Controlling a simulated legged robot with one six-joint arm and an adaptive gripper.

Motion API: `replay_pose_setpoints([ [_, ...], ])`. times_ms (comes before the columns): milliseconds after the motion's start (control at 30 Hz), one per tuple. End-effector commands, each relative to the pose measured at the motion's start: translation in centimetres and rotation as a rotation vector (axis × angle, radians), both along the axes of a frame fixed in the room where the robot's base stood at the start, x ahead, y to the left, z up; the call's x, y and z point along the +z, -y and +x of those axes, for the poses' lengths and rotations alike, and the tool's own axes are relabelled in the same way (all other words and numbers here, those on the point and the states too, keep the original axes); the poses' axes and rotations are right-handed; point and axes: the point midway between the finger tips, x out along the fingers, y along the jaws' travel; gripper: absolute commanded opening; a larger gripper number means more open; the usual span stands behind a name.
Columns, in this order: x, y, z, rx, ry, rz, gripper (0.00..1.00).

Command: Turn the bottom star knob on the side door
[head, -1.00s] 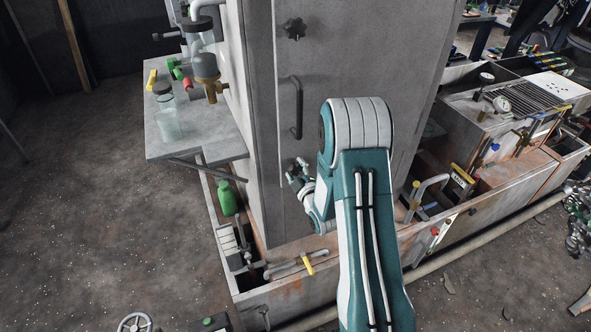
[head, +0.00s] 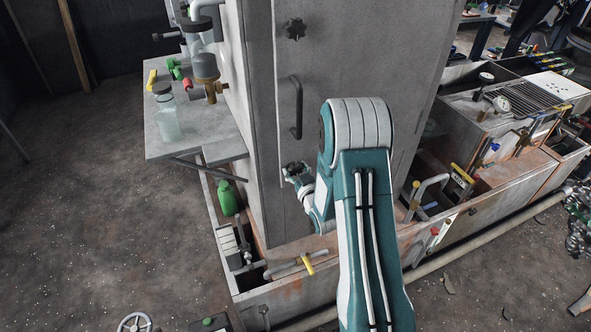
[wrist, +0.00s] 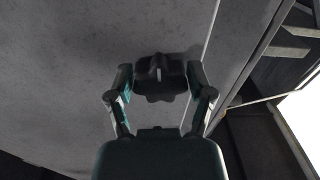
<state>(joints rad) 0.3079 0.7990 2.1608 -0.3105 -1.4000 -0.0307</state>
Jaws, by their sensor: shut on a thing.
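The grey side door (head: 345,60) stands upright in front of me. The bottom star knob (wrist: 160,78) is black and lobed, on the door face in the wrist view. My gripper (wrist: 160,88) has one finger on each side of the knob and is shut on it. In the head view my gripper (head: 290,172) is at the lower left of the door, and the bottom knob is hidden behind it. A second black star knob (head: 295,29) sits near the door's top, above a dark vertical handle (head: 297,107).
A grey side shelf (head: 185,135) left of the cabinet holds a glass jar (head: 167,115) and a brass valve (head: 208,80). Below the door runs a rusty trough with pipes and a yellow-handled valve (head: 308,265). Open floor lies to the left.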

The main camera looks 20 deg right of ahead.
Motion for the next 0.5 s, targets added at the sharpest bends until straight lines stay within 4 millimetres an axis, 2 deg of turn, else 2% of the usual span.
replay_pose_setpoints([
  [33,-0.62,-0.11,-0.24,0.001,-0.018,0.024,0.21],
  [500,-0.61,-0.12,-0.23,0.001,-0.018,0.105,0.21],
])
